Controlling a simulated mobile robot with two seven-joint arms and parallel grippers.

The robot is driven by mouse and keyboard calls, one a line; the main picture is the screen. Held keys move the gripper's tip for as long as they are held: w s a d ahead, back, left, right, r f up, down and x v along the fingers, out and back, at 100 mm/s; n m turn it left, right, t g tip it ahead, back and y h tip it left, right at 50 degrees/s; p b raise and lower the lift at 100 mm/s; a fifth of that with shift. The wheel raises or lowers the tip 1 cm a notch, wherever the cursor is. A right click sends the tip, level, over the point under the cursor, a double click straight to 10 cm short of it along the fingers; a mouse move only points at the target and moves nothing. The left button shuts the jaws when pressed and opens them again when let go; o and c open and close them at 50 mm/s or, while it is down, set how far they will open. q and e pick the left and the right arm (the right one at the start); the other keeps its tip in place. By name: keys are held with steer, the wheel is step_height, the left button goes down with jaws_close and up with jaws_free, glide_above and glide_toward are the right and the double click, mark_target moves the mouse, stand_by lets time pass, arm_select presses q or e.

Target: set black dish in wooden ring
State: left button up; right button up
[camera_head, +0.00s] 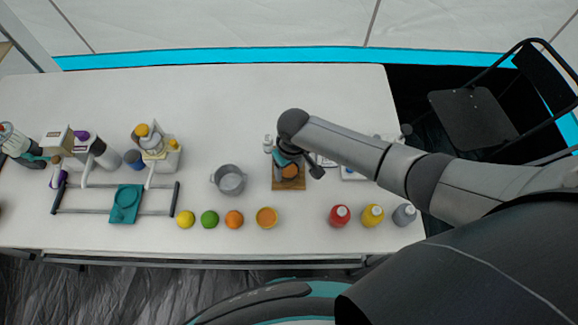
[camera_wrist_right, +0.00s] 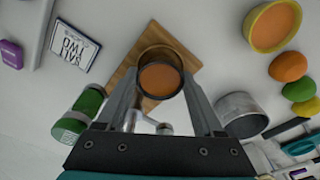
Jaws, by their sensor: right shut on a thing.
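My right gripper (camera_head: 289,165) is over the wooden board (camera_head: 280,185). In the right wrist view the fingers of my right gripper (camera_wrist_right: 162,78) are shut on a dark round dish (camera_wrist_right: 158,92) with an orange-brown inside, one finger on each side. The dish is above or on the wooden board (camera_wrist_right: 192,64). A brownish curved rim shows at the dish's far edge; I cannot tell whether it is the wooden ring. Whether the dish touches the board is also unclear. The gripper partly hides the dish in the head view. My left gripper is not in view.
A grey metal pot (camera_head: 229,180) stands just left of the board. Fruit and an orange-filled bowl (camera_head: 266,217) line the front, with several bottles (camera_head: 372,215) to the right. The table's back is clear.

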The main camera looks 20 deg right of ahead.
mark_target(291, 174)
steer(key=shift+f, duration=0.45)
steer(key=o, duration=0.7)
step_height(291, 174, up, 11)
steer(key=s+p, duration=0.1)
steer(key=p, duration=1.1)
steer(key=shift+d, duration=0.15)
steer(key=shift+s, duration=0.1)
